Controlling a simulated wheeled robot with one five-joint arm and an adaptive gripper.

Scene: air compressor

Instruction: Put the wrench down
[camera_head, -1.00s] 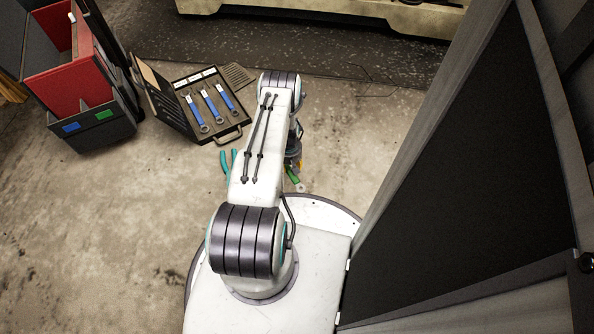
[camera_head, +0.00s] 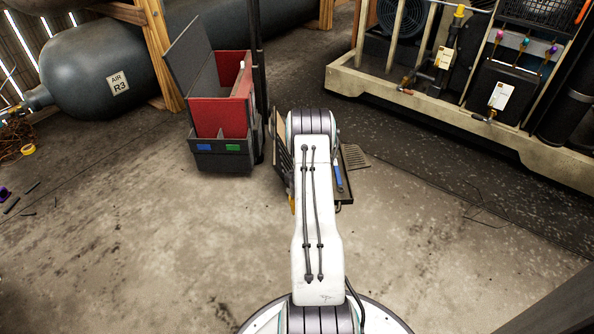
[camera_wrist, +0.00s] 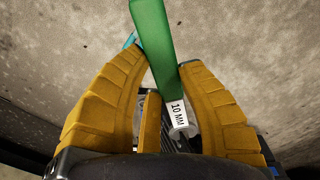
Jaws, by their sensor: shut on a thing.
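The wrench (camera_wrist: 153,40) has a green handle and a pale end marked "10 MM", and it shows in the wrist view. My gripper (camera_wrist: 163,62) has yellow ribbed fingers on both sides of the wrench and is shut on it. The green handle points up and away past the fingertips. In the head view the wrench is hidden, and my arm covers most of the gripper. A black tool case (camera_head: 345,194) lies on the floor behind my arm, mostly covered. One blue-handled wrench (camera_head: 338,178) shows in it.
A red and black bin (camera_head: 220,153) with blue and green labels stands left of my arm. A grey tank (camera_head: 95,65) is at the back left. The compressor frame (camera_head: 440,112) stands at the back right. Floor is open at left and right.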

